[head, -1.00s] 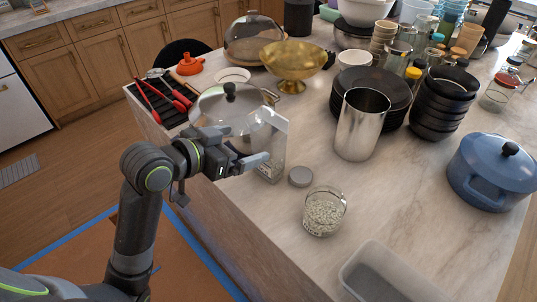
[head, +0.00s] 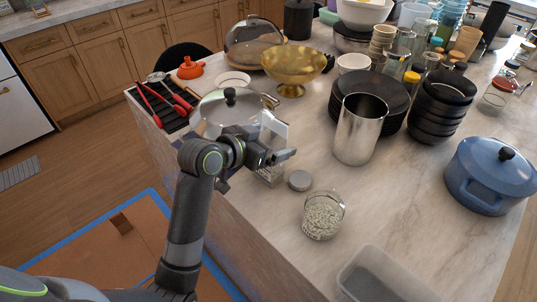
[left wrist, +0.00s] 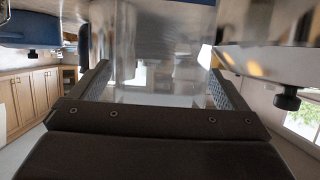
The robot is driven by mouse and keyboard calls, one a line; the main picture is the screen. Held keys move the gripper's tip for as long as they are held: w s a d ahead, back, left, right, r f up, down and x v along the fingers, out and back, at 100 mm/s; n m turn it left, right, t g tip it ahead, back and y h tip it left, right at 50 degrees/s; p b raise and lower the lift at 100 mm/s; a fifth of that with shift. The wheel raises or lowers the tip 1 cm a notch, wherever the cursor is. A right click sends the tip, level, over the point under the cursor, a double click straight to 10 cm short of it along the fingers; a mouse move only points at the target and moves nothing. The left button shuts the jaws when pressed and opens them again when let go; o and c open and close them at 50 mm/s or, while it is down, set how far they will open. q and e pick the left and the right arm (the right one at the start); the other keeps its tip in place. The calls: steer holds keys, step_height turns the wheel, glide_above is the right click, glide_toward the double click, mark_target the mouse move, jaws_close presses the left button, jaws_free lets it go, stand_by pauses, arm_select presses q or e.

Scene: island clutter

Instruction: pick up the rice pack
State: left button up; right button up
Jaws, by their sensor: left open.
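The rice pack looks like a tall, clear, upright pack (head: 274,128) near the left edge of the island, in front of the steel lid. My left gripper (head: 281,157) is level with its middle and hides much of it; its lower end shows below the gripper. In the left wrist view, the clear pack (left wrist: 155,45) fills the space between the two spread fingers (left wrist: 160,92). The gripper is open. Whether a finger touches the pack, I cannot tell. My right gripper is not in view.
A small grey lid (head: 299,181) and a glass jar of pale grains (head: 323,217) are in front. A tall steel cylinder (head: 360,132) stands to the right. Bare countertop (head: 410,215) lies at right.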

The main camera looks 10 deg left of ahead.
arm_select(q)
steer(key=c, duration=1.4)
steer(key=shift+r, duration=0.1)
